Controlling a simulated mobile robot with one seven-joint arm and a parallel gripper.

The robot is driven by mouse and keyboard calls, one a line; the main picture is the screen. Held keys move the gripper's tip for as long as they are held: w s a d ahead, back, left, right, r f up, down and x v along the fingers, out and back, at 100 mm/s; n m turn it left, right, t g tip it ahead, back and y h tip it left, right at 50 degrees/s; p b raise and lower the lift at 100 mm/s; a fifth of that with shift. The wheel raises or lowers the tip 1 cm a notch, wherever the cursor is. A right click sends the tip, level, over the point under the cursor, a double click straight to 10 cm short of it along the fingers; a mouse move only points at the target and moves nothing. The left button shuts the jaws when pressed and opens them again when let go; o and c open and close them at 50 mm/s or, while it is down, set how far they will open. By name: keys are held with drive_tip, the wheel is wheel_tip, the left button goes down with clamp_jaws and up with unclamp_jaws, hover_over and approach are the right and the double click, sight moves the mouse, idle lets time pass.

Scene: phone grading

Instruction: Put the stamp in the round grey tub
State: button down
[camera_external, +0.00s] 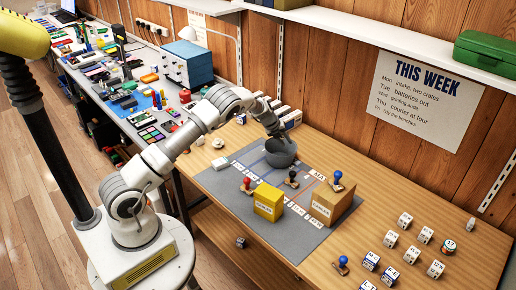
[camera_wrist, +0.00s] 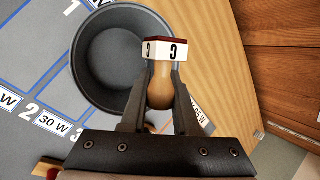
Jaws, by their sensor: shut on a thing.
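My gripper (camera_wrist: 160,78) is shut on the stamp (camera_wrist: 160,92), with its pale wooden handle between the fingers. The stamp's white block, marked with a C and edged in dark red, points away from my wrist. The round grey tub (camera_wrist: 88,90) is open at the top and looks empty in the wrist view. The stamp's block overlaps the tub's right rim there; its height above the rim is unclear. In the external view my gripper (camera_external: 275,133) is just above the tub (camera_external: 281,160), and I cannot make out the stamp.
The tub stands on a grey marked mat (camera_external: 220,180). In front are a yellow box (camera_external: 268,201), a brown box (camera_external: 332,203) and stamps with red (camera_external: 247,184), black (camera_external: 292,177) and blue (camera_external: 337,177) knobs. Small white cubes (camera_external: 404,221) lie at the right.

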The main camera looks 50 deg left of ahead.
sight(284, 154)
wheel_tip(284, 154, down, 8)
drive_tip(key=b, duration=0.7)
drive_tip(key=shift+r, duration=0.2)
drive_tip(key=c, duration=0.6)
unclamp_jaws()
drive_tip(key=shift+r, duration=0.15)
wheel_tip(284, 154, up, 7)
drive_tip(key=p, duration=0.7)
drive_tip(key=shift+p, duration=0.35)
